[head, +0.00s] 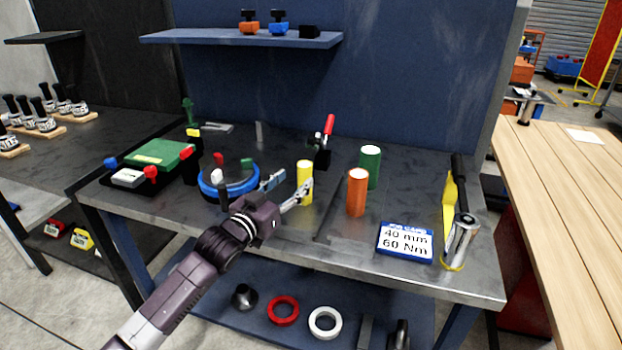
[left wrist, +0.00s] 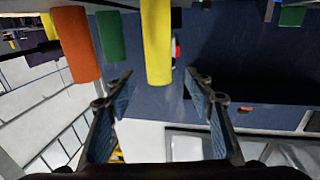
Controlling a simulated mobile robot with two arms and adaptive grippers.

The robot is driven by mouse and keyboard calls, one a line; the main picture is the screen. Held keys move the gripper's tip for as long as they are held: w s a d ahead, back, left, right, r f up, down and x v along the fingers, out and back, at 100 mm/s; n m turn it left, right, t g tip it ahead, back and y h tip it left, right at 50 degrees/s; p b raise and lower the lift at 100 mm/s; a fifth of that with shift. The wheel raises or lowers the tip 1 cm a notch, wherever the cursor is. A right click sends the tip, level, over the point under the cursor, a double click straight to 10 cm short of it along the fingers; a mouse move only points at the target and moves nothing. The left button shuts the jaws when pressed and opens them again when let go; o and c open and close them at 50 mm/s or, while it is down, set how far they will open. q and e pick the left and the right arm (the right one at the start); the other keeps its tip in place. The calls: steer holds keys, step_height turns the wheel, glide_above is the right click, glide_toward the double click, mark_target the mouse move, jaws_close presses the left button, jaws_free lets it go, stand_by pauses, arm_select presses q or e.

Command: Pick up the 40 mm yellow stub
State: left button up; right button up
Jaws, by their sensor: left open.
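The yellow stub (head: 305,182) stands upright on the grey bench top in the head view. My left gripper (head: 285,190) is open and points at it from the front left, with one finger overlapping the stub's lower part in the picture. In the left wrist view the yellow stub (left wrist: 157,45) hangs in the upper middle of the picture, ahead of the gap between the fingertips of my open left gripper (left wrist: 160,82). The gap holds nothing. I cannot tell whether a finger touches the stub. My right gripper is in neither view.
An orange stub (head: 357,193) and a green stub (head: 370,168) stand right of the yellow one. A sign (head: 405,242) reads 40 mm, 60 Nm. A blue ring fixture (head: 228,185) lies to the left. A red-handled clamp (head: 326,140) stands behind.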

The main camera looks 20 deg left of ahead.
mark_target(301, 172)
arm_select(q)
steer(key=shift+w+d+r, duration=0.2)
steer(key=shift+w+r, duration=0.1)
steer(key=shift+w, duration=0.25)
steer(key=p+x, duration=0.1)
steer(key=x, duration=0.3)
steer(key=shift+w, duration=0.1)
steer(key=shift+w+d+f+p, duration=0.15)
steer(key=shift+w+p, duration=0.15)
steer(key=shift+w, duration=0.15)
steer(key=c, duration=0.6)
jaws_close()
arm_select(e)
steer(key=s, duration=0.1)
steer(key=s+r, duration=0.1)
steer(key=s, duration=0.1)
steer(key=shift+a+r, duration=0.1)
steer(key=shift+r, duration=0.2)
